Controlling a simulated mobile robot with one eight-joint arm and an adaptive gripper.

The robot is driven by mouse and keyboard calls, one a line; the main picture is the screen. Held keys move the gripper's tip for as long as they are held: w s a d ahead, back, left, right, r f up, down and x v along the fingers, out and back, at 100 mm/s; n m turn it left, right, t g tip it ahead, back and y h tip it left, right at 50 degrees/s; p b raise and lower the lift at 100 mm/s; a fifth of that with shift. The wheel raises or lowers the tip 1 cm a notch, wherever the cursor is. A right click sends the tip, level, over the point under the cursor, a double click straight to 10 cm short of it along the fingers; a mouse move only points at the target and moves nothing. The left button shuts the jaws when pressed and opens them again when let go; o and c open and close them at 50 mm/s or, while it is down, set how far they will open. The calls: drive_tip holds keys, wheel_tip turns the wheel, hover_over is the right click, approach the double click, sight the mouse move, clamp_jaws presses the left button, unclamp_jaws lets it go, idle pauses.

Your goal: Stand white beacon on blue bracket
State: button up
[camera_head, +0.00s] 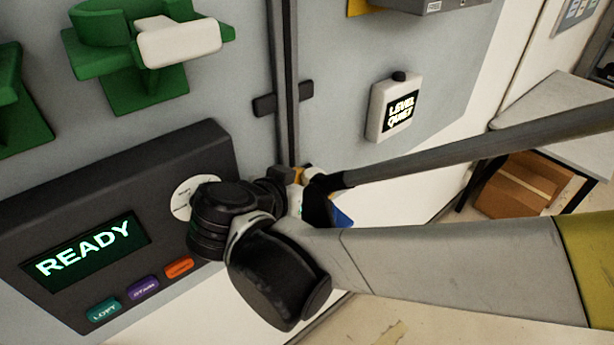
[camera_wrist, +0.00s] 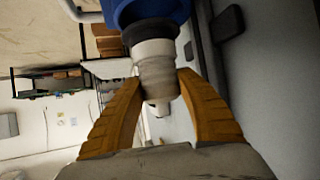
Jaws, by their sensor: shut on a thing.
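My gripper (camera_wrist: 160,92) has orange fingers shut on the white beacon (camera_wrist: 155,62), a ribbed pale cylinder with a dark collar at one end. In the wrist view the dark collar meets or overlaps the blue bracket (camera_wrist: 148,10) at the top edge; I cannot tell if they touch. In the head view my gripper (camera_head: 300,178) is beside the wall pipe, and my arm hides most of the beacon. A small blue piece of the bracket (camera_head: 341,215) shows just below and right of the gripper.
A dark panel reading READY (camera_head: 85,248) stands at left, close to my wrist. A green holder with a white piece (camera_head: 180,42) is above it. A vertical pipe (camera_head: 284,60) runs above the gripper. A white LEVEL QUIET box (camera_head: 378,110) is right. A table (camera_head: 550,110) stands farther right.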

drive_tip(key=shift+w+a+f, duration=0.1)
drive_tip(key=shift+w+f, duration=0.25)
drive_tip(key=shift+f, duration=0.05)
wheel_tip(320, 180, down, 4)
drive_tip(key=shift+r+b, duration=0.15)
drive_tip(key=shift+b, duration=0.7)
drive_tip(key=o, duration=1.4)
drive_tip(key=shift+c, duration=0.2)
drive_tip(key=shift+r, duration=0.1)
drive_tip(key=p+v, duration=0.3)
drive_tip(key=v, duration=0.9)
drive_tip(key=s+d+f+n+g+y, duration=0.1)
drive_tip(key=d+f+n+y, duration=0.1)
drive_tip(key=d, duration=0.8)
drive_tip(key=s+d+f+n+g+y, duration=0.1)
drive_tip(key=d+f+n+y, duration=0.1)
drive_tip(key=d+n+y, duration=0.3)
drive_tip(key=d, duration=0.4)
drive_tip(key=shift+s+d+f+g, duration=0.15)
drive_tip(key=shift+d+f+g, duration=0.05)
drive_tip(key=shift+d+g, duration=0.2)
